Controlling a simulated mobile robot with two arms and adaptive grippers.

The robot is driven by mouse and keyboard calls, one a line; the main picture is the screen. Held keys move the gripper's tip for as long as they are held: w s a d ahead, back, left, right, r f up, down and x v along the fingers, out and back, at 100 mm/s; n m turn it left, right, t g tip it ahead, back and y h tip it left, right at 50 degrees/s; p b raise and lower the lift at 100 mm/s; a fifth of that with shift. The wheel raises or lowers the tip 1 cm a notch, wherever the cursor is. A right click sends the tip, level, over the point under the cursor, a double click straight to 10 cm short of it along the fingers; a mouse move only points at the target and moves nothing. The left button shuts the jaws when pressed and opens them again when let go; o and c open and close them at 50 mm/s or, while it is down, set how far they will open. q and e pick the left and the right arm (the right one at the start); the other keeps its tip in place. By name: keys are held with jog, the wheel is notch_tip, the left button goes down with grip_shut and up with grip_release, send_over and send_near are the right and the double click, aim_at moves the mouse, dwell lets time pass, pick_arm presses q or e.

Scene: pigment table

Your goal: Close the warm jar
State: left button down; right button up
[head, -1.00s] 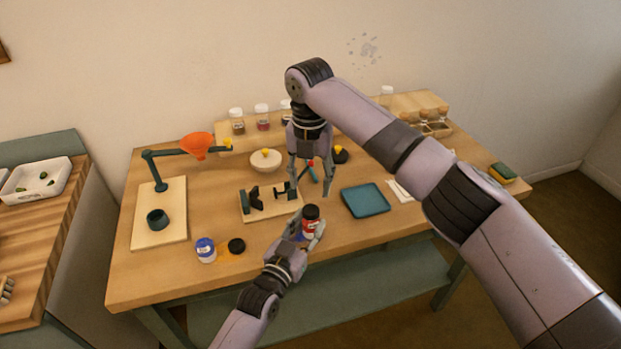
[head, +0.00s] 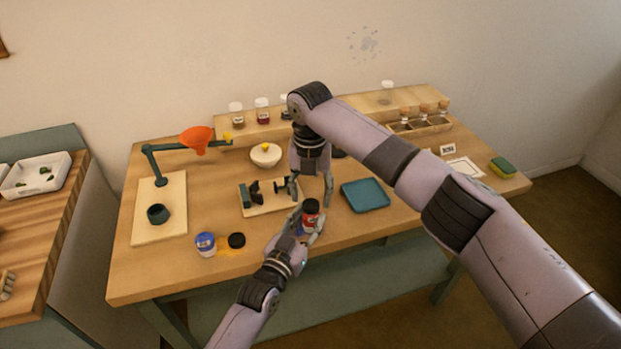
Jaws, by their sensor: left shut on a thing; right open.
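A jar with a red label (head: 312,221) and a black lid (head: 311,205) on its top stands upright near the table's front edge. My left gripper (head: 309,234) is shut around its body from the front. My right gripper (head: 311,198) hangs from above, open, with its fingers spread to either side of the lid. I cannot tell whether they touch the lid or whether the lid is fully seated.
A clamp board (head: 262,207) is behind, a teal tray (head: 366,196) to the right. A bowl (head: 265,156) and a funnel stand (head: 163,165) are farther back.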

aim_at(311, 217)
jog(key=shift+f, duration=1.25)
jog(key=shift+c, duration=0.2)
grip_shut()
jog(key=m, duration=0.8)
jog(key=shift+m, duration=0.4)
jog(key=m, duration=1)
jog(key=shift+m, duration=0.3)
